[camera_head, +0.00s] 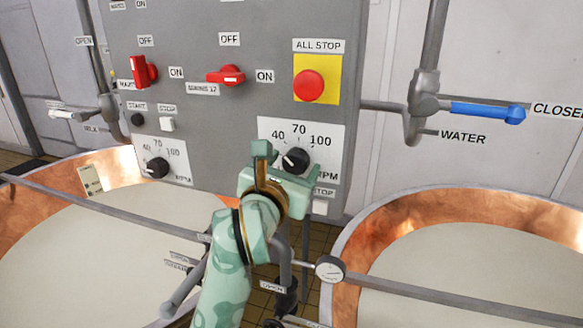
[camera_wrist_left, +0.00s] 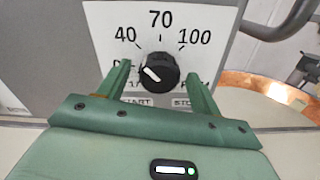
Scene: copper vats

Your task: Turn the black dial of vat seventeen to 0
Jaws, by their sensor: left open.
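The right black dial (camera_head: 295,159) sits on a white scale plate (camera_head: 332,135) marked 40, 70, 100 on the grey panel. It fills the middle of the left wrist view (camera_wrist_left: 158,72). Its white pointer line slants to the upper left there, below the 40 mark. The low end of the scale at left is partly hidden by a finger. My left gripper (camera_head: 287,162) is open, also in the wrist view (camera_wrist_left: 157,76), with one green finger on each side of the dial. I cannot tell whether either finger touches it. My right gripper is not in view.
A red stop button (camera_head: 309,85) on yellow is above the dial; a small white button (camera_head: 320,207) is below right. A red switch (camera_head: 226,76) has a label ending in 17. Another black dial (camera_head: 157,167) is left. Copper vats (camera_head: 375,235) and a grey rail (camera_head: 420,288) stand in front.

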